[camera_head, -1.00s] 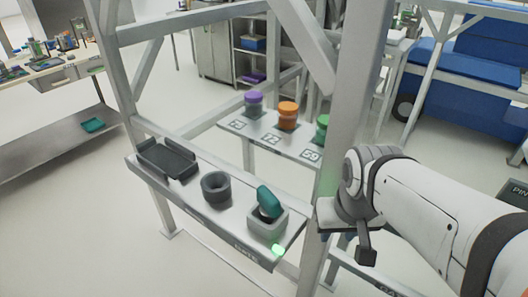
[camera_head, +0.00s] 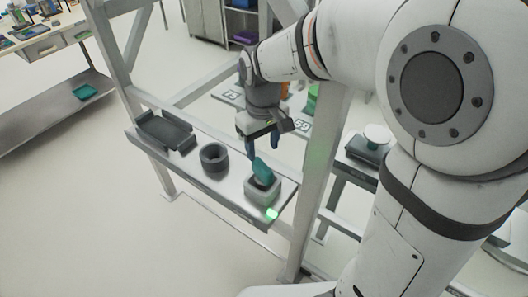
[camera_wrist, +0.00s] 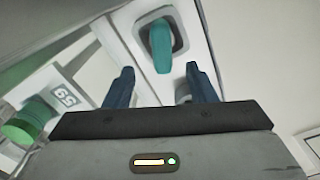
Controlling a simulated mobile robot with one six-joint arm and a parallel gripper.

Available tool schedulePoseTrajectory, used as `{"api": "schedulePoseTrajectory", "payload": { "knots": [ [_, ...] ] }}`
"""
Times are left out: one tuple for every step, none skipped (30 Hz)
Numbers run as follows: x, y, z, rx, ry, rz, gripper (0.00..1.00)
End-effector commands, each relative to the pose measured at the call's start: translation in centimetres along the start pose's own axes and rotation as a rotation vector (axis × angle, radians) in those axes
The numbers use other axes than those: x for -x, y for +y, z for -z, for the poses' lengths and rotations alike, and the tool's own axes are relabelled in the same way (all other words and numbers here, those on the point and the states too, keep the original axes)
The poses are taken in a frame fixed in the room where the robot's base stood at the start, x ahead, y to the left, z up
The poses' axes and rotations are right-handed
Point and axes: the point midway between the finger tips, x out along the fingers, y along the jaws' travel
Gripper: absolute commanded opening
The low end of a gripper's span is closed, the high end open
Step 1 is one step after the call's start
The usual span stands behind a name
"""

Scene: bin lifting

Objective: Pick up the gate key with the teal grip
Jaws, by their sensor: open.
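The gate key's teal grip (camera_head: 263,172) stands up, tilted, out of a square grey socket block (camera_head: 261,190) at the right end of a narrow shelf. In the wrist view the teal grip (camera_wrist: 161,45) and its grey socket (camera_wrist: 180,33) lie beyond my fingertips, near the top middle. My gripper (camera_head: 266,150) is above and close to the teal grip, pointing down. It also shows in the wrist view (camera_wrist: 160,80), with its two blue fingers apart and nothing between them. The key's lower part is hidden in the socket.
A dark ring holder (camera_head: 214,157) and a black tray (camera_head: 164,131) stand left on the same shelf (camera_head: 232,183). A green light (camera_head: 271,213) glows at its front edge. A frame post (camera_head: 312,180) rises close to the right. A green-topped item (camera_wrist: 30,122) by label 59 sits behind.

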Motion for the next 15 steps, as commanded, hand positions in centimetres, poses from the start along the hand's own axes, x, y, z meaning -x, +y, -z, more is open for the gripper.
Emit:
{"api": "schedulePoseTrajectory", "payload": {
  "knots": [
    [-0.4, -0.1, 0.1, 0.006, -0.006, 0.001, 0.51],
    [-0.8, -0.1, 0.1, 0.007, -0.007, 0.002, 0.51],
    [-1.3, -0.1, 0.1, 0.006, -0.006, 0.002, 0.51],
    [-1.6, -0.1, 0.1, 0.006, -0.006, 0.001, 0.51],
    [-1.9, -0.1, 0.1, 0.005, -0.006, 0.002, 0.51],
    [-2.4, -0.1, 0.1, 0.005, -0.005, 0.001, 0.51],
    [-2.7, -0.1, 0.0, 0.005, -0.006, 0.002, 0.51],
    [-3.0, -0.1, 0.0, 0.005, -0.006, 0.002, 0.51],
    [-3.5, -0.2, -0.1, 0.004, -0.006, 0.002, 0.51],
    [-3.9, -0.2, -0.2, 0.004, -0.007, 0.002, 0.51],
    [-4.4, -0.3, -0.2, 0.004, -0.007, 0.002, 0.51],
    [-5.0, -0.3, -0.3, 0.004, -0.007, 0.002, 0.51],
    [-5.5, -0.4, -0.4, 0.003, -0.008, 0.002, 0.51],
    [-6.0, -0.3, -0.3, 0.003, -0.006, 0.002, 0.51],
    [-6.5, -0.3, -0.3, 0.003, -0.006, 0.002, 0.51]
  ]
}}
